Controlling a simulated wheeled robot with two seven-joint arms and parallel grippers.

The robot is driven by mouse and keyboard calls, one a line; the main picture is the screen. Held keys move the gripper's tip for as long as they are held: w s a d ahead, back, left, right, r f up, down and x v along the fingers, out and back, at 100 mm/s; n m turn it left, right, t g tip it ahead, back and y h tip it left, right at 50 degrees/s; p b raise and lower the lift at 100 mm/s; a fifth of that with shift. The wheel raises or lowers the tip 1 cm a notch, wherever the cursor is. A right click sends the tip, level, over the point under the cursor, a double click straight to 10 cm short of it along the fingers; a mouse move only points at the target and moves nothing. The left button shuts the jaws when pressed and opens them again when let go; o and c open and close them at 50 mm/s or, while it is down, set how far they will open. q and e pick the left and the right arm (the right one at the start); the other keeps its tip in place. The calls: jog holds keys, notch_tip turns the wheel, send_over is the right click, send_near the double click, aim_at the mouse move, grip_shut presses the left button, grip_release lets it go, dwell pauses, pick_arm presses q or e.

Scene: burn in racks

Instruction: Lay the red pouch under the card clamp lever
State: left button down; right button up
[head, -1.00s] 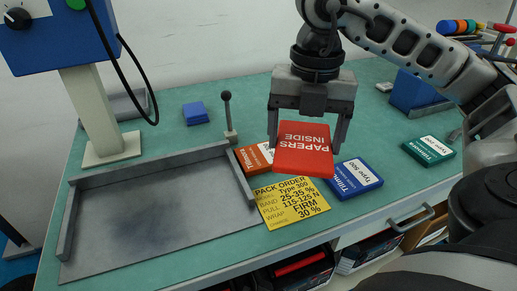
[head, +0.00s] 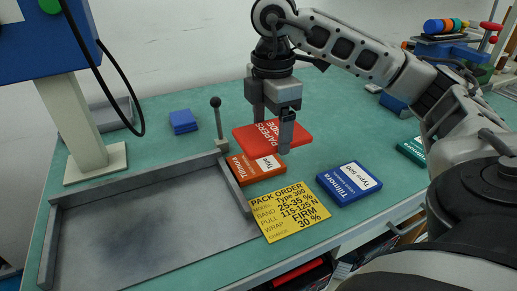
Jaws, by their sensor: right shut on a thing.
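The red pouch (head: 298,133), lettered "PAPERS INSIDE", is held nearly flat by my right gripper (head: 272,135), whose fingers are shut on it. In the head view it hangs just behind and above the orange box (head: 260,168), right of the lever. The lever (head: 218,122), a thin upright rod with a dark ball knob, stands on a small base (head: 221,145) at the grey tray's back right corner. The gap under it cannot be made out. A yellow pack order card (head: 288,213) lies in front of the orange box. My left gripper is not in view.
The grey tray (head: 52,225) has raised edges and is empty. A blue box (head: 349,184) lies right of the card, a green box (head: 411,150) farther right. A blue machine on a post (head: 72,120) stands left.

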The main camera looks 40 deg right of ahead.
aim_at(260, 124)
jog(key=w+f, duration=0.1)
jog(key=f, duration=0.1)
jog(key=w+f, duration=0.1)
jog(key=shift+w+d+f, duration=0.2)
jog(key=shift+w+f, duration=0.15)
jog(key=shift+w, duration=0.05)
jog(key=shift+w+f, duration=0.3)
jog(key=shift+f, duration=0.05)
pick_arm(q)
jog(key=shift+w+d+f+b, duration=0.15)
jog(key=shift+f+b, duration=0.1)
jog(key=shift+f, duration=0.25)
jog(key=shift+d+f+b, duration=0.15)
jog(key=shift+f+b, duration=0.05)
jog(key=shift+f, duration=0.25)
pick_arm(e)
jog(key=shift+w+f, duration=0.2)
jog(key=shift+f, duration=1.55)
jog(key=shift+f, duration=0.1)
jog(key=o, duration=0.9)
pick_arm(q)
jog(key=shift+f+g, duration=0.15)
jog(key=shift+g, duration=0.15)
